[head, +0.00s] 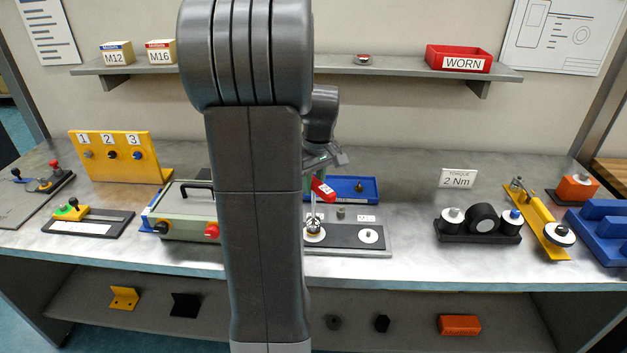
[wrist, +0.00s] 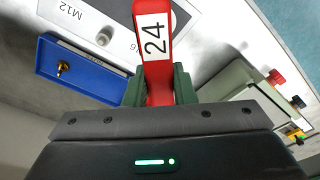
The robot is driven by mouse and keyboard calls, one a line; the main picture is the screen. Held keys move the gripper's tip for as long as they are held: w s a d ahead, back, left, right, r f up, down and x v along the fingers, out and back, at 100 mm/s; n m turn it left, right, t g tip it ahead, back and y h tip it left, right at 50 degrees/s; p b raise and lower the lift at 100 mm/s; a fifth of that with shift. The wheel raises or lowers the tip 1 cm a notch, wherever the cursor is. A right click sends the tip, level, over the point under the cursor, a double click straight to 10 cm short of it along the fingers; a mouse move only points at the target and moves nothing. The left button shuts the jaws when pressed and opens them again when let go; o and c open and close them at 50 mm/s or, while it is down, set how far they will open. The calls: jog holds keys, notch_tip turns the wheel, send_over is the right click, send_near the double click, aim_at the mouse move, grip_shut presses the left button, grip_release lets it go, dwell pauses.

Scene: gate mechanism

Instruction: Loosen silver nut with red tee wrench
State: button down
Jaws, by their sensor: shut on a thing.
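My gripper (wrist: 158,88) is shut on the red tee wrench (wrist: 154,50), marked 24, with a green finger on each side of its handle. In the head view, the red handle (head: 322,189) shows just right of my arm. A thin silver shaft or stud (head: 313,208) stands below it, over a silver piece (head: 313,227) on the left white disc of the dark plate (head: 345,246). I cannot tell whether that piece is the silver nut or the wrench's socket, nor whether they touch.
A blue tray (head: 368,190) with a small brass-coloured part lies behind the plate. A grey-green box (head: 185,222) with red and black knobs stands left, partly hidden by my arm. A black holder with rollers (head: 478,238) stands right. The bench between plate and holder is clear.

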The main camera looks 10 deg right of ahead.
jog(key=shift+s+f, duration=0.15)
jog(key=shift+f, duration=0.05)
jog(key=shift+r, duration=0.15)
jog(key=shift+r+p, duration=1.05)
jog(key=shift+r, duration=0.15)
notch_tip(320, 180, up, 4)
jog(key=p, duration=0.3)
jog(key=shift+w, duration=0.2)
